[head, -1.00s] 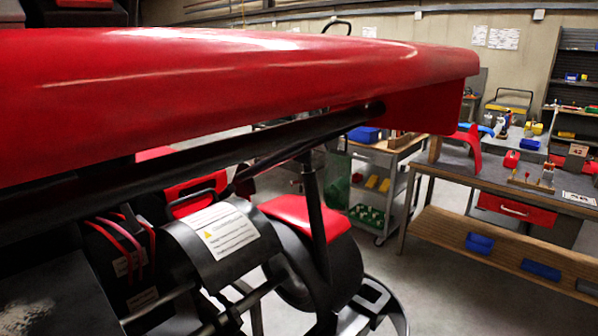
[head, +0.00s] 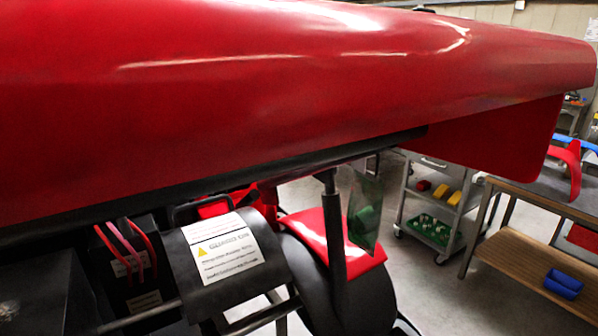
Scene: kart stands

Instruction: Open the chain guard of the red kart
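The red kart's long red body panel (head: 250,110) fills the upper part of the head view, close to me. Below it is a black curved cover (head: 185,272) with a white warning label (head: 226,250) and a yellow triangle. The label's large line seems to read "GUARD ON", so this looks like the chain guard. It sits over metal rods, and I cannot tell whether it is latched. A black handle-like loop (head: 202,201) stands behind it. My gripper is not in view.
A dark upright post (head: 333,240) stands right of the cover, beside a red-topped black wheel (head: 310,285). A grey trolley (head: 408,205) with bins and a wooden-shelved bench (head: 530,262) stand at the right. Grey floor is free between kart and trolley.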

